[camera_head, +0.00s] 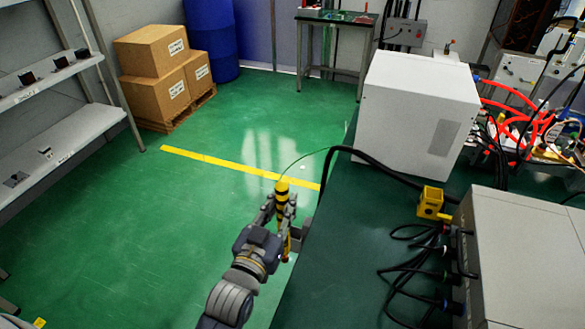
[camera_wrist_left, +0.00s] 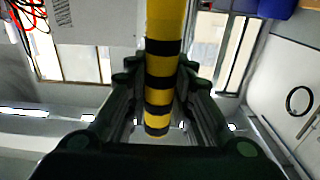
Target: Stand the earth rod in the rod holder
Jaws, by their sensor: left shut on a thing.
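The earth rod (camera_head: 282,191) is yellow with black bands. My left gripper (camera_head: 279,207) is shut around it, left of the green bench's edge. In the head view the rod looks roughly upright, its lower part partly hidden by my gripper. In the left wrist view the rod (camera_wrist_left: 161,75) runs between the two fingers (camera_wrist_left: 158,85), its striped end showing. A yellow block (camera_head: 431,201) stands on the bench; I cannot tell whether it is the rod holder. My right gripper is not in view.
A white box (camera_head: 415,110) and a grey unit (camera_head: 525,250) stand on the bench, with loose black leads between. Open floor lies left; boxes (camera_head: 160,75) stand behind.

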